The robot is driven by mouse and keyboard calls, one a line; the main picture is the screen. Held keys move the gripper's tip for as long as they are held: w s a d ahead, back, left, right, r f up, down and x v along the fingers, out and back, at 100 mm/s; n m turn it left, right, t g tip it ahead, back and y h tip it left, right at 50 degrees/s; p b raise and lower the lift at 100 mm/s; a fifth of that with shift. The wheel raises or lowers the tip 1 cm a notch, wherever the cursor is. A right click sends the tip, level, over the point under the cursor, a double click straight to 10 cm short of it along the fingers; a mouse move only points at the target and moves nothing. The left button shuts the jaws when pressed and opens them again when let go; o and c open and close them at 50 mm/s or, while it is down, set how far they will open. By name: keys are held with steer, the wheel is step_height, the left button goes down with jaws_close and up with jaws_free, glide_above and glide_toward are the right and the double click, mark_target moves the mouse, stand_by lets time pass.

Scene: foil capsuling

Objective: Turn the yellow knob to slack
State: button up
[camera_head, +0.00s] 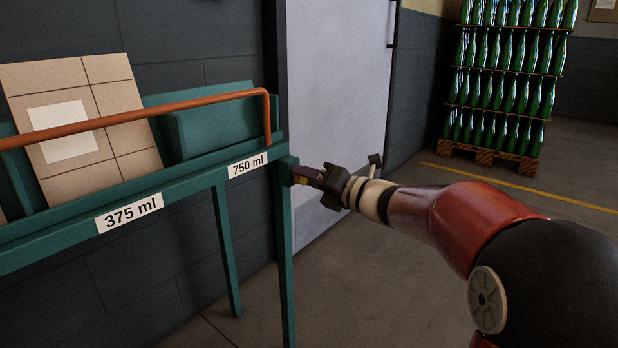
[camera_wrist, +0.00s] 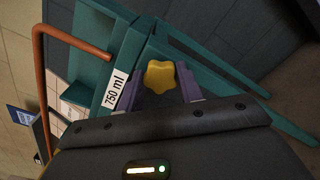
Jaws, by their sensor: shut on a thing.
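The yellow knob (camera_wrist: 159,76) is star-shaped with rounded lobes. In the wrist view it sits at the right end of the green rack, near the 750 ml label (camera_wrist: 115,91). My gripper (camera_head: 309,177) reaches the rack's right corner post from the right in the head view. Its two purple fingers lie on either side of the knob in the wrist view, and it is shut on the knob. In the head view the fingers mostly hide the knob. Any slack or tight marking by the knob cannot be made out.
The green rack (camera_head: 170,187) carries an orange rail (camera_head: 150,112), a cardboard box (camera_head: 120,95) and a 375 ml label (camera_head: 129,212). A pale door (camera_head: 335,80) stands behind my gripper. A pallet of green bottles (camera_head: 505,80) stands at the back right. The floor between is clear.

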steer(key=n, duration=1.2)
steer(key=shift+s+a+f+n, duration=0.1)
steer(key=shift+s+f+n, duration=0.1)
steer(key=shift+n, duration=0.2)
steer(key=shift+w, duration=0.1)
steer(key=o, duration=0.8)
steer(key=shift+o, duration=1)
steer(key=shift+r, duration=0.15)
steer(key=v, duration=0.7)
steer(key=shift+s+d, duration=0.25)
steer(key=shift+d, duration=0.1)
